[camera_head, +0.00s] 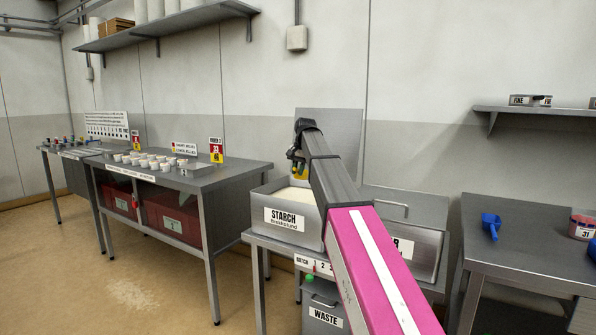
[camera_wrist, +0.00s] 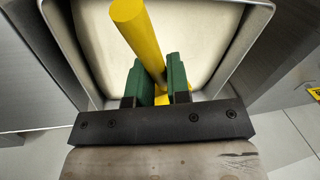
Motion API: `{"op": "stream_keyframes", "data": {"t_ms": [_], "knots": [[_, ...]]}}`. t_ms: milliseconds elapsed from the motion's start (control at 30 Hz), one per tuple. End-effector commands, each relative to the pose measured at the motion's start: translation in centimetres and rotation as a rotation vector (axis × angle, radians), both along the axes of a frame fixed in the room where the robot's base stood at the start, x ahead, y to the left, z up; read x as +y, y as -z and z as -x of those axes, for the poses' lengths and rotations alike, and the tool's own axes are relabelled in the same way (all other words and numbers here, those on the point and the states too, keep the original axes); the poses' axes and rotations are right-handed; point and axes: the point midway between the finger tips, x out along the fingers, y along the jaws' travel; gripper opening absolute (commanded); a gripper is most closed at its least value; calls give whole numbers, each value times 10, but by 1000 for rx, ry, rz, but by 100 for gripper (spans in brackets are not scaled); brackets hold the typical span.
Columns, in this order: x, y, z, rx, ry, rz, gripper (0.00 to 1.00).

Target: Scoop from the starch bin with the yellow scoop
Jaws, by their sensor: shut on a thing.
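My gripper (camera_wrist: 161,80) is shut on the yellow scoop (camera_wrist: 137,30), with its green finger pads on either side of the yellow handle. The scoop's lower end is mostly hidden behind my fingers and the dark gripper bar. The starch bin (camera_head: 290,219) is a grey metal bin labelled STARCH, open at the top, with its lid raised behind it. In the wrist view, pale starch (camera_wrist: 97,43) fills the bin below and around the scoop. In the head view my gripper (camera_head: 299,170) is over the bin's right part. I cannot tell whether the scoop touches the starch.
A second bin (camera_head: 425,245) with a closed lid stands right of the starch bin, partly behind my arm. A waste bin (camera_head: 322,316) is below. A blue scoop (camera_head: 491,224) lies on the right table. White cups (camera_head: 150,160) stand on the left table.

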Motion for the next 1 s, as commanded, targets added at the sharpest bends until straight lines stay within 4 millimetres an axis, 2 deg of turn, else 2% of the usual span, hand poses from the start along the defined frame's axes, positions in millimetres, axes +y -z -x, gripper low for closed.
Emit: {"op": "stream_keyframes", "data": {"t_ms": [1000], "knots": [[-6, 54, -24, 233, 1, -62, 0]]}}
